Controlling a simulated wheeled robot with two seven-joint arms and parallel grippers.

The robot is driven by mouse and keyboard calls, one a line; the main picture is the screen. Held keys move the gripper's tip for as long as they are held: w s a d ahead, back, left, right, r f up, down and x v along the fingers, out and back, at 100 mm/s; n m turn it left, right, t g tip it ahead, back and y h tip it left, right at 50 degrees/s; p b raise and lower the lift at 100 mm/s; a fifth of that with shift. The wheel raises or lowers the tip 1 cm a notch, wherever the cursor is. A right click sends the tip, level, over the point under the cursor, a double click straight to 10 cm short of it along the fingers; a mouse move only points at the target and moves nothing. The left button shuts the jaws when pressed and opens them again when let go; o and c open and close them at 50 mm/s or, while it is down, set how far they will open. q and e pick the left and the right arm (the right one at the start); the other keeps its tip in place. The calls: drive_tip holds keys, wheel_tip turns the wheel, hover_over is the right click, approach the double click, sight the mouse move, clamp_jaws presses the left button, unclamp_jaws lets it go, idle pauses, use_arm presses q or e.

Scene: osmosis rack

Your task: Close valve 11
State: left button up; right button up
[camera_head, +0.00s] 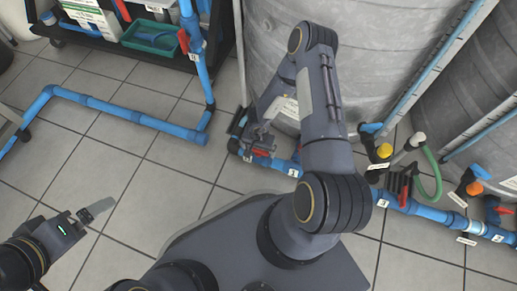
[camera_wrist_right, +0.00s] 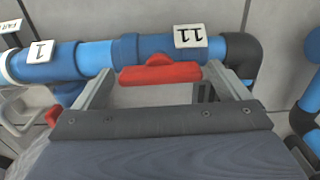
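Valve 11 has a red handle (camera_wrist_right: 160,73) on a blue pipe (camera_wrist_right: 97,56), beside a white tag marked 11 (camera_wrist_right: 190,36). In the wrist view the handle lies roughly along the pipe. My right gripper (camera_wrist_right: 160,80) is open, with one finger near each end of the handle; I cannot tell whether they touch it. In the head view my right gripper (camera_head: 257,138) is low by the floor pipe, over the red handle (camera_head: 261,153), partly hiding the valve. My left gripper (camera_head: 95,210) is above the floor at the left, away from the valve; its finger opening is unclear.
A large grey tank (camera_head: 385,55) stands behind the valve. A tag marked 1 (camera_wrist_right: 40,51) is on the same pipe. Other valves, including a red and black one (camera_head: 399,186), and a green hose (camera_head: 433,178) lie to the right. Tiled floor (camera_head: 130,185) is clear at the left.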

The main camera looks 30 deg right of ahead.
drive_tip(key=c, duration=0.8)
drive_tip(key=m+p, duration=0.2)
drive_tip(key=shift+s+r+m, duration=0.1)
drive_tip(key=shift+r+m, duration=0.05)
drive_tip(key=shift+m, duration=0.25)
drive_tip(key=m+p, duration=0.2)
drive_tip(key=m, duration=0.1)
drive_tip(key=shift+m, duration=0.3)
drive_tip(key=m+p, duration=0.1)
drive_tip(key=m, duration=0.4)
drive_tip(key=shift+m, duration=0.3)
drive_tip(key=m, duration=0.5)
drive_tip(key=shift+m, duration=0.4)
drive_tip(key=o, duration=1)
